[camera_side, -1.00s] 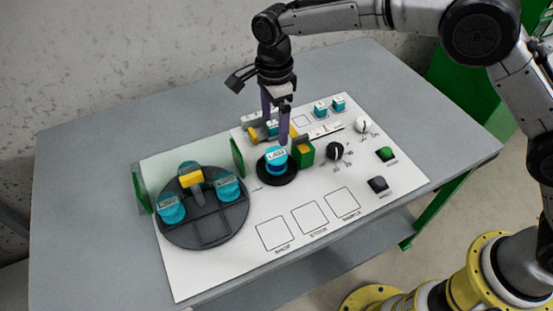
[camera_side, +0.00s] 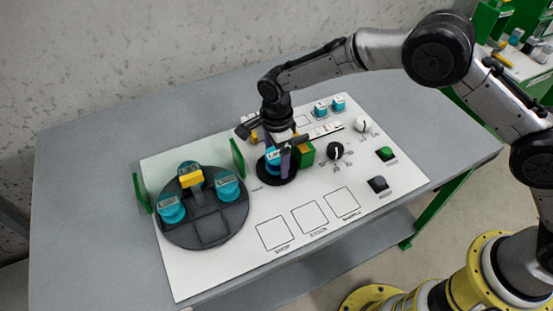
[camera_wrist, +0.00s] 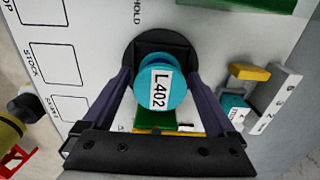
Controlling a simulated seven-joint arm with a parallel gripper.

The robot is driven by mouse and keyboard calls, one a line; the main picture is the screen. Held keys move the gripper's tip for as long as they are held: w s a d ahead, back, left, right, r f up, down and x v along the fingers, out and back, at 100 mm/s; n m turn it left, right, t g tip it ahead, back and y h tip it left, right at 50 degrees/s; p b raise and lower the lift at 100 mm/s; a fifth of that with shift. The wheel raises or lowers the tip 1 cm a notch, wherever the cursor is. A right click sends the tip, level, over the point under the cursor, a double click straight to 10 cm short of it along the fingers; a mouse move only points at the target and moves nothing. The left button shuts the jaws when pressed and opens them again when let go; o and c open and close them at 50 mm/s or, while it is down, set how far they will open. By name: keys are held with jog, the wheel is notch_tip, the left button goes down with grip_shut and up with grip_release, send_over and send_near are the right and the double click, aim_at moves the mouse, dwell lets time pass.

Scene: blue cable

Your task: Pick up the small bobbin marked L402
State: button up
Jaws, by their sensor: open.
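The small bobbin marked L402 (camera_wrist: 162,88) is blue with a white label, and sits on a round black holder (camera_wrist: 138,47) in the wrist view. In the side view the bobbin (camera_side: 272,158) is partly hidden behind my gripper. My gripper (camera_wrist: 160,80) is open, with one purple finger on each side of the bobbin. In the side view my gripper (camera_side: 278,160) is lowered over the holder. I cannot tell whether the fingers touch the bobbin.
A dark round tray (camera_side: 208,226) with several blue bobbins and a yellow piece lies to the left. A green block (camera_side: 305,150) stands right beside the holder. Green upright plates (camera_side: 237,157) flank the tray. Knobs (camera_side: 336,150) and buttons are on the right of the white panel.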

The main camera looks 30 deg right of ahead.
jog(key=c, duration=1.4)
jog(key=shift+r, duration=0.1)
